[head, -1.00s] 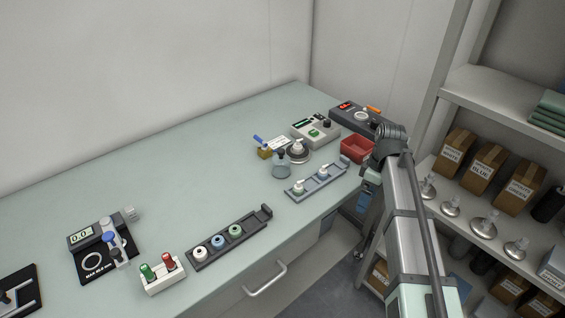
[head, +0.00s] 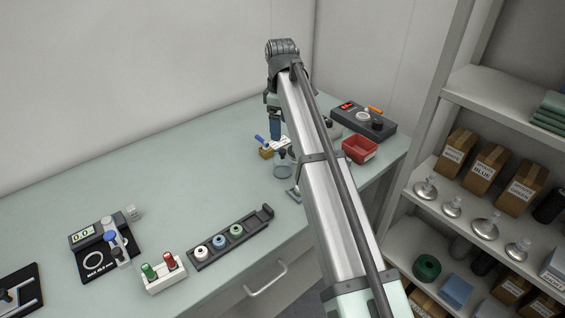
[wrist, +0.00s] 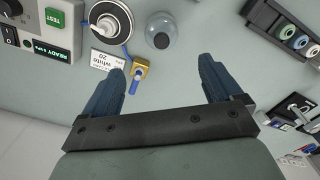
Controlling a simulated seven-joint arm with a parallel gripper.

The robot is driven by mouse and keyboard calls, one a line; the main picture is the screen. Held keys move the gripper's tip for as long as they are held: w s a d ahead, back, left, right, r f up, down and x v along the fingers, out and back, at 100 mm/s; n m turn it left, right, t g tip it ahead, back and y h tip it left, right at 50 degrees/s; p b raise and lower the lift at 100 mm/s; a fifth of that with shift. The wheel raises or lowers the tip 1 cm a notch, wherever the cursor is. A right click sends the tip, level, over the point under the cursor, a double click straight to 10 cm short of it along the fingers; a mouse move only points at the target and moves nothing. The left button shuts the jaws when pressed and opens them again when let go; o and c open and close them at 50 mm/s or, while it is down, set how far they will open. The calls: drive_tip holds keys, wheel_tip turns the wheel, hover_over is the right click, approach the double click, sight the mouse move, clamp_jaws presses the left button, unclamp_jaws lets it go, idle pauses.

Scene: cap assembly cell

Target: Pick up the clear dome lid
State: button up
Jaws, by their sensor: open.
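The clear dome lid (head: 282,169), with a dark knob on top, stands on the green bench. In the wrist view the dome lid (wrist: 161,25) is beyond the fingertips, roughly centred between them, and apart from both. My gripper (head: 275,128) is raised above the bench, behind the dome in the head picture.
A brass block (wrist: 141,66) with a blue-handled tool and a white label card (wrist: 106,60) lie close by. A round station (wrist: 107,20) and a tester box (wrist: 46,25) stand at left. A cap rack (head: 229,239) and red bin (head: 360,149) are on the bench.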

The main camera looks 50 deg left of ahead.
sight(282, 158)
wheel_tip(282, 158, down, 8)
drive_tip(key=shift+d+r, duration=0.1)
drive_tip(key=shift+d+f, duration=0.2)
drive_tip(key=shift+f, duration=2.4)
drive_tip(key=c, duration=1.1)
drive_tip(key=shift+o, duration=0.2)
wheel_tip(282, 158, up, 9)
drive_tip(key=shift+a+r, duration=0.1)
drive_tip(key=shift+w+r, duration=0.25)
drive_tip(key=w+a, duration=0.1)
drive_tip(key=w, duration=0.2)
drive_tip(key=w+a, duration=0.1)
drive_tip(key=w, duration=0.2)
drive_tip(key=w+a, duration=0.1)
drive_tip(key=w, duration=0.2)
drive_tip(key=shift+w+d+f, duration=0.1)
drive_tip(key=shift+f, duration=0.65)
